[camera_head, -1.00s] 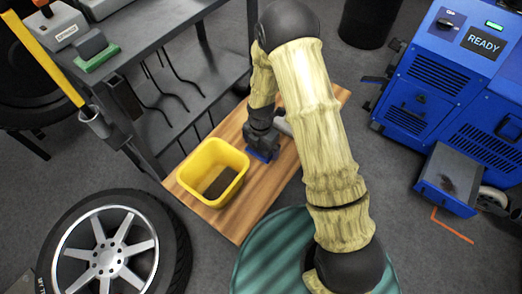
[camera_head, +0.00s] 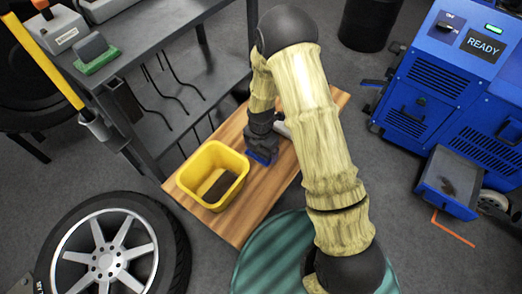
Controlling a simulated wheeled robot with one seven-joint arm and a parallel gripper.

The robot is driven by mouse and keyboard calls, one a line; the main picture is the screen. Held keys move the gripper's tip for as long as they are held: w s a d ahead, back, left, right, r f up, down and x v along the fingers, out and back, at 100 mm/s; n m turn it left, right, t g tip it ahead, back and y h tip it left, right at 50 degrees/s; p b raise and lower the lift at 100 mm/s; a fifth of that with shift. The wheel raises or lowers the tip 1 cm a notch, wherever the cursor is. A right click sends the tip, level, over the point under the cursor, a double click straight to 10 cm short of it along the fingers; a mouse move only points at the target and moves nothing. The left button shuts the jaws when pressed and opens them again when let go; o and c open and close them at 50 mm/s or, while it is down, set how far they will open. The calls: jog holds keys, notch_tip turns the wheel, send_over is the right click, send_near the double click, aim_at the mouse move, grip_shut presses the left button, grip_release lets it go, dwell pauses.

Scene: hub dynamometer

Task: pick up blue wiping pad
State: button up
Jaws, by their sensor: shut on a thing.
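The blue wiping pad (camera_head: 258,158) is at the wooden board (camera_head: 240,222), just right of the yellow bin. My gripper (camera_head: 262,150) points down over it and is shut on it. Only a small blue edge of the pad shows below the fingers. The rest is hidden by the gripper. I cannot tell whether the pad still touches the board.
The yellow bin (camera_head: 212,158) stands on the board close to the left of my gripper, with something dark inside. A grey bench (camera_head: 165,35) rises behind. A small light object (camera_head: 283,128) lies right of the gripper. A blue machine (camera_head: 420,95) with an open drawer stands at right.

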jog(key=shift+r, duration=0.1)
notch_tip(320, 180, up, 10)
jog(key=p, duration=0.3)
jog(key=shift+p, duration=0.35)
